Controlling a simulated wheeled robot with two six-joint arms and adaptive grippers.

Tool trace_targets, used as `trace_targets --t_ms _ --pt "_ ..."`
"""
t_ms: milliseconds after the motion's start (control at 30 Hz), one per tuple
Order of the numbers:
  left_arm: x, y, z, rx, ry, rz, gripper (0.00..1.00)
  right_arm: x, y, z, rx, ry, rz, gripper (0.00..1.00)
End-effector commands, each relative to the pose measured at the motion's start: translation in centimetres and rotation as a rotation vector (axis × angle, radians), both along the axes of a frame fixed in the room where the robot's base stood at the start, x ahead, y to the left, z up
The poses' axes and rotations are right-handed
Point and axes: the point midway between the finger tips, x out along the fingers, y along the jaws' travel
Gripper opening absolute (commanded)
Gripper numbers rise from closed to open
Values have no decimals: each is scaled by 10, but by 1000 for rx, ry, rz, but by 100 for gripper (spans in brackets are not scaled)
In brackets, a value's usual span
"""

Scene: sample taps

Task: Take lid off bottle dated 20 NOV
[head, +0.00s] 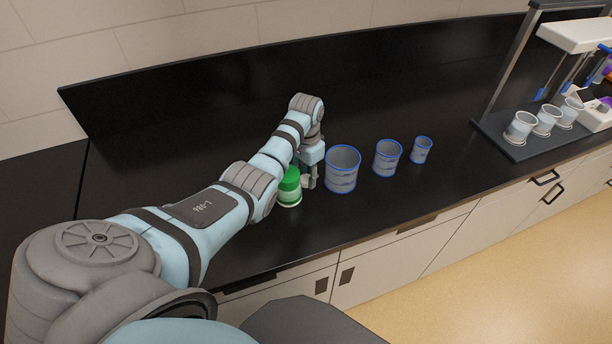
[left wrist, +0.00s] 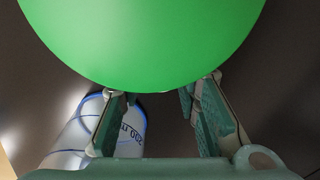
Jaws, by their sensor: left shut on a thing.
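A bottle with a green lid (head: 290,174) stands upright on the black counter, with a pale band around its middle. In the left wrist view the round green lid (left wrist: 150,35) fills the top, very near the camera. No date can be read on the bottle. My left gripper (head: 311,185) is at the right side of the bottle, its fingers low beside it. In the left wrist view its two fingers run up under the edge of the lid, which hides the tips. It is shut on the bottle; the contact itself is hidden. My right gripper is not in view.
A large blue-rimmed beaker (head: 342,172) stands just right of my left gripper. A medium beaker (head: 387,160) and a small one (head: 421,150) follow in a row. A dark stand (head: 520,140) with several cups is at the right. The counter behind is clear.

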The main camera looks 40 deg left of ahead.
Motion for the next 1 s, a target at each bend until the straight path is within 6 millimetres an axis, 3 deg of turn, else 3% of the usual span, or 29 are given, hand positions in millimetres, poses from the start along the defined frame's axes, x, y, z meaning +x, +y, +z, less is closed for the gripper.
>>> trace_targets --t_ms 33,133,467,567,900,1000 --pt "0 0 -1 0 0 0 34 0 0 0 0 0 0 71" --pt "0 0 0 0 0 0 50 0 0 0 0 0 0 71" --pt "0 0 4 0 0 -1 50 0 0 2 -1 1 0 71" --pt "1 0 19 1 -2 -1 50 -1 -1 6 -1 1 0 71" --pt "0 0 109 1 -2 0 50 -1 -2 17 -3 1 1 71" --pt "0 0 123 0 0 0 50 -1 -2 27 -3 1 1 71"
